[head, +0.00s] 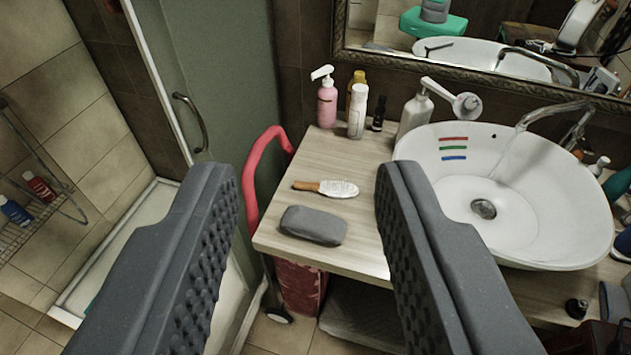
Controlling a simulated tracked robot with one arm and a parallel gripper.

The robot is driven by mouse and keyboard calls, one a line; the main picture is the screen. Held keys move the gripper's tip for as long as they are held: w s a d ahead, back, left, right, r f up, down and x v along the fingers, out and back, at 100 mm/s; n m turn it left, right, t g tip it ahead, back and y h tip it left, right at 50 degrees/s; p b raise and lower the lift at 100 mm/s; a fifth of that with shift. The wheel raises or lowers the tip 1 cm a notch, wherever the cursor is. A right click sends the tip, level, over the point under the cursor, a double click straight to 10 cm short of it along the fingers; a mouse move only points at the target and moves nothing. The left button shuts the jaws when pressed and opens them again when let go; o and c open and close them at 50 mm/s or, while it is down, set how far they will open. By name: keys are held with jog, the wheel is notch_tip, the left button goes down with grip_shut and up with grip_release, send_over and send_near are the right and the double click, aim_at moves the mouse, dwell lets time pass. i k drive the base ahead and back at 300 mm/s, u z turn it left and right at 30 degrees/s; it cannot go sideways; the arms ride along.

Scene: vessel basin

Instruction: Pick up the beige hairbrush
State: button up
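The hairbrush (326,188) lies on the wooden counter (345,160), left of the basin. It has an orange-brown handle pointing left and a pale, whitish head on the right. My gripper (296,178) is open and empty, with its two dark ridged fingers wide apart in the foreground. The brush shows in the gap between the fingers, farther away than the fingertips. No finger appears to touch it.
A grey pouch (313,225) lies just in front of the brush. A white vessel basin (570,225) stands to the right. A pink pump bottle (327,104), a white bottle (357,112) and other bottles stand behind. A red handle (256,180) rises at the counter's left edge.

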aim_at(337, 189)
jog(key=i, duration=1.15)
jog(key=z, duration=0.55)
